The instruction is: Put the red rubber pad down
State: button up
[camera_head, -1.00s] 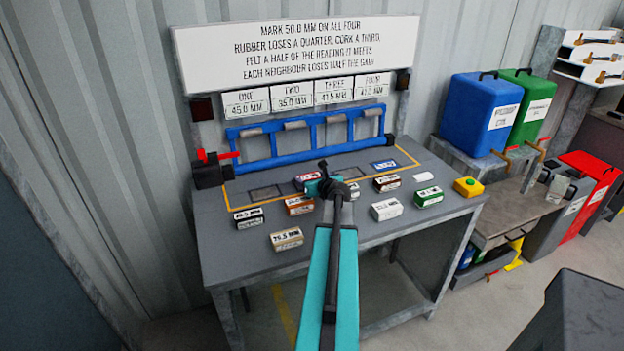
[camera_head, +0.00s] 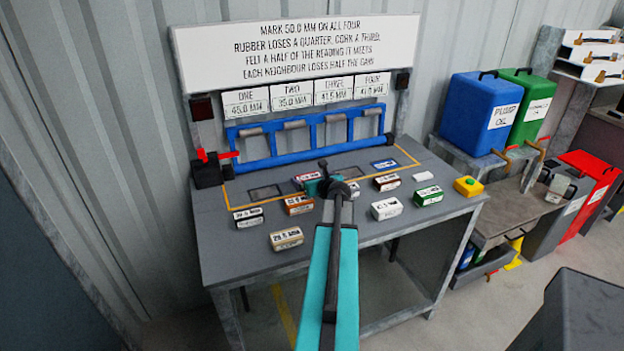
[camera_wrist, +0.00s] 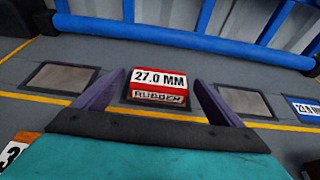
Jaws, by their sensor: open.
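The red rubber pad (camera_wrist: 158,94) has a white top reading 27.0 MM and a RUBBER label on its front. In the wrist view it rests between the open fingers of my gripper (camera_wrist: 160,100), inside the yellow outline, in the row of grey squares. No clear contact with either finger shows. In the head view the pad (camera_head: 304,178) is partly hidden by my gripper (camera_head: 322,184) and arm. A bare grey square lies on each side of the pad, left (camera_wrist: 62,77) and right (camera_wrist: 245,102).
A blue pad (camera_head: 384,164) lies at the right of the row. Several labelled blocks, including a tan one (camera_head: 287,239), stand nearer the bench front. A blue rail frame (camera_head: 300,142) stands behind the row. A yellow button box (camera_head: 468,187) sits at the bench's right end.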

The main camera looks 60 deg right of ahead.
jog(key=b+v, duration=0.1)
jog(key=v, duration=0.9)
jog(key=shift+s+a+r, duration=0.35)
jog(key=shift+s+a, duration=0.05)
jog(key=shift+s, duration=0.1)
jog(key=shift+d, duration=0.1)
dwell(0.6)
